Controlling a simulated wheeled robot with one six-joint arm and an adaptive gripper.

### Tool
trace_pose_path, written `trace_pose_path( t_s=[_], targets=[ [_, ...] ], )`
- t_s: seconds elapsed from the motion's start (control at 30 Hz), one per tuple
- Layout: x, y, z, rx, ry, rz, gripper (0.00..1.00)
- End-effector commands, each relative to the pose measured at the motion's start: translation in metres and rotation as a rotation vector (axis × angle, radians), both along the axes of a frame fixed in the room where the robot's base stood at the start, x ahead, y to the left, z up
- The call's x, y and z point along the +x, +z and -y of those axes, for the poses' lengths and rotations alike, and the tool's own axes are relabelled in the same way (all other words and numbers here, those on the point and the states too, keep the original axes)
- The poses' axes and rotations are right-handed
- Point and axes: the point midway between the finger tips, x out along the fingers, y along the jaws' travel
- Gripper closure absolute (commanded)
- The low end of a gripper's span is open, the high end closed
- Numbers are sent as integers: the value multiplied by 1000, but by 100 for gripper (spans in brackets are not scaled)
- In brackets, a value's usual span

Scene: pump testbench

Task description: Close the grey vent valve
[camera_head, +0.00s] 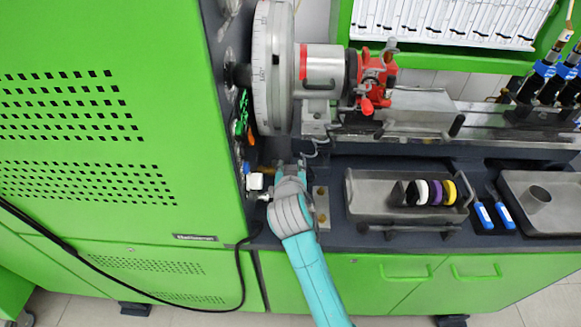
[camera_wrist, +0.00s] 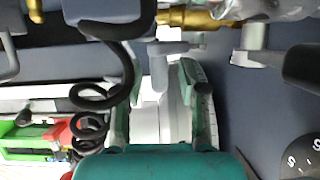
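In the wrist view a light grey T-shaped valve handle (camera_wrist: 159,72), which looks like the vent valve, sits below a brass fitting (camera_wrist: 195,18). My gripper (camera_wrist: 160,68) has its two fingers apart on either side of this handle, with a visible gap on the right; contact on the left is unclear. In the head view my gripper (camera_head: 272,183) is at the left end of the bench, beside the green cabinet. It hides most of the valve there.
Coiled black hose (camera_wrist: 88,125) hangs close to the left finger in the wrist view. The green cabinet (camera_head: 120,140) walls off the left side. A large graduated wheel (camera_head: 271,65) stands behind my gripper. A grey tray (camera_head: 365,205) with coloured rings lies to the right.

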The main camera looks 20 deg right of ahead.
Motion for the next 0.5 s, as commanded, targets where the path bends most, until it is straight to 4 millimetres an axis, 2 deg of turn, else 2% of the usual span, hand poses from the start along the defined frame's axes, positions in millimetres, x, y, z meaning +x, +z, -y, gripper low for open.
trace_pose_path(
  t_s=[0.27, 0.5],
  targets=[
    [-7, 4, -2, -1, 1, 2, 59],
    [-44, 19, -14, 0, 3, 1, 59]
  ],
)
